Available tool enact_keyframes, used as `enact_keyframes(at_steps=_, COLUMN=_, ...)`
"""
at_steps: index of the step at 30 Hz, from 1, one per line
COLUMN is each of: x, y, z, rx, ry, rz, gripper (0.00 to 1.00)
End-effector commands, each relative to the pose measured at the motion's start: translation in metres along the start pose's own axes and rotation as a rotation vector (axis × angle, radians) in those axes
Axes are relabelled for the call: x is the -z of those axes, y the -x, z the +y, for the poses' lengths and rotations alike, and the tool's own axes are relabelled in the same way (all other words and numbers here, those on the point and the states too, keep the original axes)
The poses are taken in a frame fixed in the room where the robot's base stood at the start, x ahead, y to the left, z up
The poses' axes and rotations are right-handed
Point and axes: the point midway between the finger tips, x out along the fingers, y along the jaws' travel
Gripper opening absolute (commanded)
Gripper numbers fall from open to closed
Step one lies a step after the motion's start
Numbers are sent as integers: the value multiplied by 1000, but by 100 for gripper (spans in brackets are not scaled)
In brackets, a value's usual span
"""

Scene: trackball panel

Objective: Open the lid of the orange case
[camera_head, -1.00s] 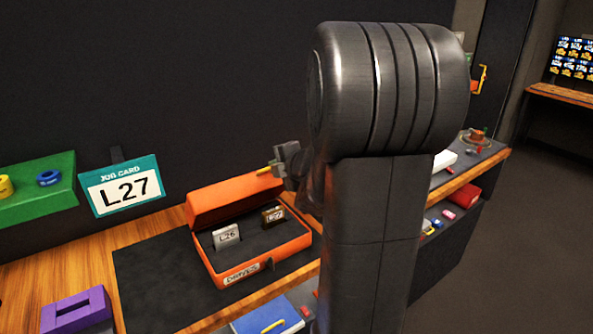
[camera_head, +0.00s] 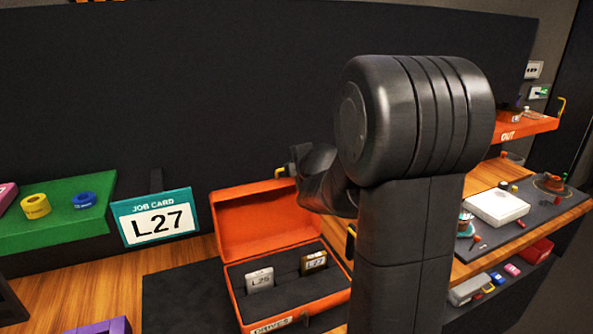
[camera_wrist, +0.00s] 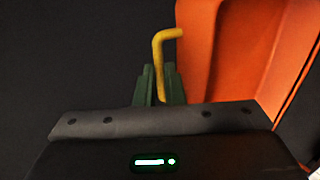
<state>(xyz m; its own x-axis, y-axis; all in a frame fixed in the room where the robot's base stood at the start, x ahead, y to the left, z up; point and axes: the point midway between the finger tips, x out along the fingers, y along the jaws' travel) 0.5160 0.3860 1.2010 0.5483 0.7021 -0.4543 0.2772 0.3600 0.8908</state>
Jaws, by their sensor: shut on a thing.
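The orange case (camera_head: 296,321) stands on the dark mat with its lid (camera_head: 262,226) raised at the back and its dark inside exposed. Two small labelled pieces stand in it: a silver one (camera_head: 260,281) and a brown one (camera_head: 314,263). My gripper (camera_wrist: 158,88) is shut on a yellow bent rod (camera_wrist: 163,50), whose hooked end points up and right. In the head view the rod (camera_head: 280,173) shows above the lid's top edge. The lid (camera_wrist: 225,60) fills the right of the wrist view, beside the rod. My arm hides part of the gripper and the case's right side.
A job card (camera_head: 155,217) reading L27 and a green shelf (camera_head: 55,228) with rings stand to the left. A purple block (camera_head: 100,327) is at the front left. A white box (camera_head: 497,207) lies on the right bench. A dark wall stands behind.

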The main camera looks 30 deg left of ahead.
Motion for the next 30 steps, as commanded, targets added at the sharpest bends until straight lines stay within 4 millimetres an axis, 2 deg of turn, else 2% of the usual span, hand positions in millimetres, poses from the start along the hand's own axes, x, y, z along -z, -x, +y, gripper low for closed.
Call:
enact_keyframes(at_steps=1, x=0, y=0, z=6, rx=-10, ry=4, rz=1, gripper=0)
enact_keyframes(at_steps=16, x=0, y=-2, z=6, rx=-11, ry=3, rz=1, gripper=0)
enact_keyframes(at_steps=18, x=0, y=-2, z=6, rx=-11, ry=3, rz=1, gripper=18)
enact_keyframes(at_steps=20, x=0, y=-2, z=6, rx=-10, ry=3, rz=0, gripper=30)
enact_keyframes(at_steps=30, x=0, y=-2, z=4, rx=-6, ry=1, rz=0, gripper=30)
